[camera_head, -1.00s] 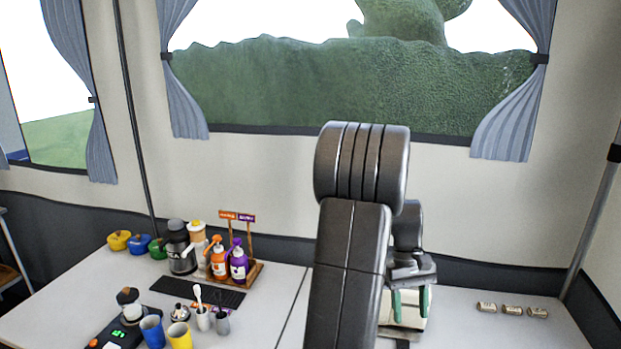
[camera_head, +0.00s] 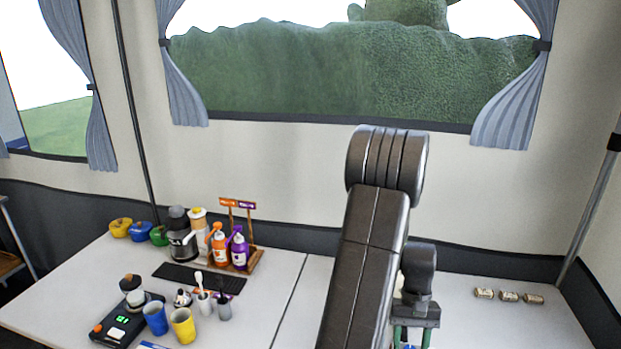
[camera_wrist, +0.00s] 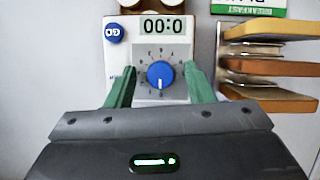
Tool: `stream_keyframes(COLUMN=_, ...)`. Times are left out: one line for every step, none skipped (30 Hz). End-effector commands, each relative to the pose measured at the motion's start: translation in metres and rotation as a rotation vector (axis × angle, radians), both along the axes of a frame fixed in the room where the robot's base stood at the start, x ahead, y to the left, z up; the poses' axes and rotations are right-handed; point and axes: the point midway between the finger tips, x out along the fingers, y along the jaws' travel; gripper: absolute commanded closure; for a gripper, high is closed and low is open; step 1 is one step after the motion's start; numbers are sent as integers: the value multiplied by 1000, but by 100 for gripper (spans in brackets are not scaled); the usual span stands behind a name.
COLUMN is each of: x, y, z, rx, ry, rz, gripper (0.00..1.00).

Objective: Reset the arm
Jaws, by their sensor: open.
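My arm rises in the middle of the head view, with dark links folded upward. My gripper (camera_head: 411,335) hangs at its right side, over the right-hand table; its green fingers point down and stand apart. In the wrist view my gripper (camera_wrist: 160,92) is open, with one green finger at each side and nothing held. Between and beyond the fingers is a white device with a blue knob (camera_wrist: 160,74), a display reading 00:0 and a blue GO button (camera_wrist: 113,33). I cannot tell from this view whether the fingers touch the device.
Wooden shelves (camera_wrist: 268,68) stand right of the device in the wrist view. The left table holds a scale (camera_head: 120,326), a blue cup (camera_head: 155,318), a yellow cup (camera_head: 183,325) and a bottle rack (camera_head: 250,262).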

Motion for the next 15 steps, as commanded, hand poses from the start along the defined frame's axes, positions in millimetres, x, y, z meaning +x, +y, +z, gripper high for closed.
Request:
stream_keyframes(x=0, y=-2, z=2, rx=0, ry=-1, rz=-66, gripper=52)
stream_keyframes(x=0, y=-2, z=2, rx=0, ry=-1, rz=-106, gripper=52)
stream_keyframes(x=0, y=-2, z=2, rx=0, ry=0, rz=-158, gripper=52)
stream_keyframes(x=-1, y=-2, z=2, rx=0, ry=0, rz=-200, gripper=52)
stream_keyframes(x=-1, y=-3, z=2, rx=0, ry=0, rz=-239, gripper=52)
stream_keyframes(x=-1, y=-3, z=2, rx=1, ry=0, rz=-293, gripper=52)
stream_keyframes(x=-1, y=-3, z=2, rx=1, ry=0, rz=-330, gripper=52)
stream_keyframes(x=-1, y=-3, z=2, rx=1, ry=0, rz=-371, gripper=52)
stream_keyframes(x=-1, y=-4, z=2, rx=0, ry=0, rz=-423, gripper=52)
stream_keyframes(x=-1, y=-3, z=2, rx=1, ry=0, rz=-464, gripper=52)
stream_keyframes(x=-1, y=-4, z=2, rx=1, ry=1, rz=-503, gripper=52)
stream_keyframes(x=-2, y=-4, z=2, rx=1, ry=1, rz=-556, gripper=52)
stream_keyframes(x=-2, y=-4, z=2, rx=0, ry=1, rz=-595, gripper=52)
stream_keyframes(x=-2, y=-4, z=2, rx=0, ry=1, rz=-634, gripper=52)
stream_keyframes(x=-2, y=-4, z=3, rx=0, ry=0, rz=-686, gripper=52)
